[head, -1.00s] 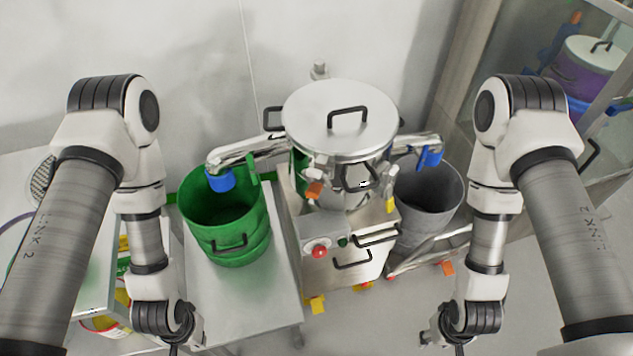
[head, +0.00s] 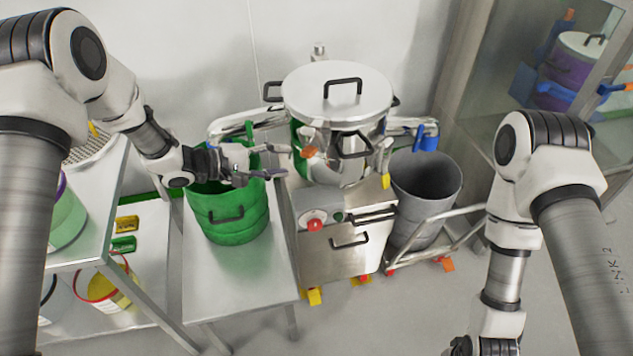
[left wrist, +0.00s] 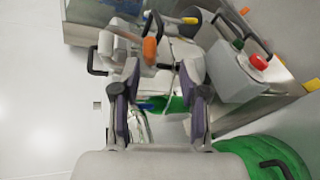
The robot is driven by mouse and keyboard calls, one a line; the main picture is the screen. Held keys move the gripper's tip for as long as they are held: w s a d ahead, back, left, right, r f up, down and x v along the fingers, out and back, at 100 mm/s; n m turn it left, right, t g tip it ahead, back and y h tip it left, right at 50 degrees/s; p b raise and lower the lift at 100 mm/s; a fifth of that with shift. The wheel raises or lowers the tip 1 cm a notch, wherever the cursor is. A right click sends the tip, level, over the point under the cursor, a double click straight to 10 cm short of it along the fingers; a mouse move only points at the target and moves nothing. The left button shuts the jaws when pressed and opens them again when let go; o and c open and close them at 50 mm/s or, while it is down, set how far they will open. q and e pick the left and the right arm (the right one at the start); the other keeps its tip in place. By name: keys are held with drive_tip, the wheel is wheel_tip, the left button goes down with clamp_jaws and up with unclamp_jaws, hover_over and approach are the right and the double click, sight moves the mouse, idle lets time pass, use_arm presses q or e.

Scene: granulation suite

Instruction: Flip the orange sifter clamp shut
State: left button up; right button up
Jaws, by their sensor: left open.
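The orange sifter clamp (head: 309,152) is on the front left of the steel sifter (head: 338,93), below its lid. In the left wrist view the orange clamp (left wrist: 150,50) shows just beyond the fingers, a little left of the middle between them. Whether it stands open or shut is too small to tell. My left gripper (head: 280,162) is open and empty, its fingers pointing right toward the clamp, with a small gap left. Its two fingers also show in the left wrist view (left wrist: 162,85).
A green bin (head: 232,222) stands under my left wrist on a steel table. A grey bin (head: 418,205) stands right of the sifter. A red button (head: 314,225) is on the sifter's base. A yellow part (head: 386,181) hangs at the sifter's right.

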sight(300, 153)
use_arm(q)
drive_tip(key=shift+w+d+r, duration=0.15)
drive_tip(key=shift+w+r, duration=0.3)
drive_tip(key=shift+w, duration=0.15)
drive_tip(key=p+x, duration=0.1)
drive_tip(key=x, duration=0.6)
drive_tip(key=shift+r, duration=0.1)
drive_tip(key=shift+w+f, duration=0.2)
drive_tip(key=shift+w, duration=0.05)
drive_tip(key=shift+s, duration=0.1)
clamp_jaws()
